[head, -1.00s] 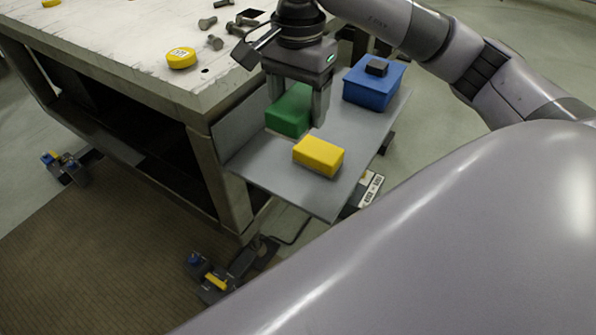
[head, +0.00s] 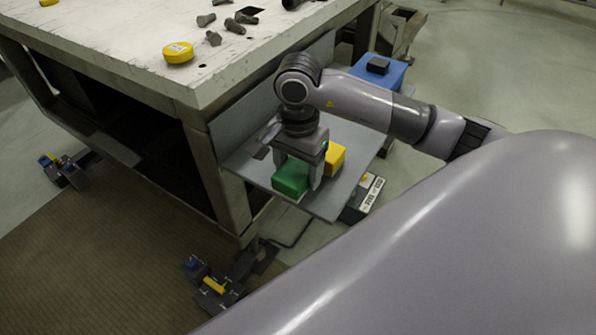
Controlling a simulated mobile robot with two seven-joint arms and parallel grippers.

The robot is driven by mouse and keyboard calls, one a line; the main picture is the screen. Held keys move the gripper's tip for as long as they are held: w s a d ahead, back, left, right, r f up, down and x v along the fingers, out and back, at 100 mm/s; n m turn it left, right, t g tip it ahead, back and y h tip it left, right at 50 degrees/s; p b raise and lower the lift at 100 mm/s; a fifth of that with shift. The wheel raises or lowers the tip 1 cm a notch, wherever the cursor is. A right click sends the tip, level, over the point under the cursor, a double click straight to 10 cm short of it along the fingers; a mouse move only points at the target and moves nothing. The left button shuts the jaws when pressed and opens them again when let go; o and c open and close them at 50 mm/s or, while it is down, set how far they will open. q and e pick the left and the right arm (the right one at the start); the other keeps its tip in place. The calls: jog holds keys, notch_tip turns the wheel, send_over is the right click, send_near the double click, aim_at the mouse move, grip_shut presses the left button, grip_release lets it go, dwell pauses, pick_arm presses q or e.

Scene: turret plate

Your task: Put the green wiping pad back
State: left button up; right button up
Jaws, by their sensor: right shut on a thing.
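The green wiping pad (head: 291,178) is a small green block over the near part of the grey side shelf (head: 327,205). My right gripper (head: 302,180) points down and is shut on the pad; I cannot tell whether the pad touches the shelf. A yellow block (head: 335,158) lies on the shelf just right of the gripper, partly hidden by it. A blue box (head: 382,72) with a black knob stands at the shelf's far end, partly behind my arm. My left gripper is not in view.
The worn white table (head: 110,45) is left of the shelf and higher. Pedal-like devices (head: 213,285) are on the floor by a brown mat (head: 100,250).

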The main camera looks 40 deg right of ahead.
aim_at(298, 166)
jog(key=shift+f, duration=0.65)
jog(key=shift+f, duration=0.15)
jog(key=o, duration=1)
jog(key=shift+r, duration=0.2)
notch_tip(298, 166, up, 12)
jog(key=shift+p, duration=0.45)
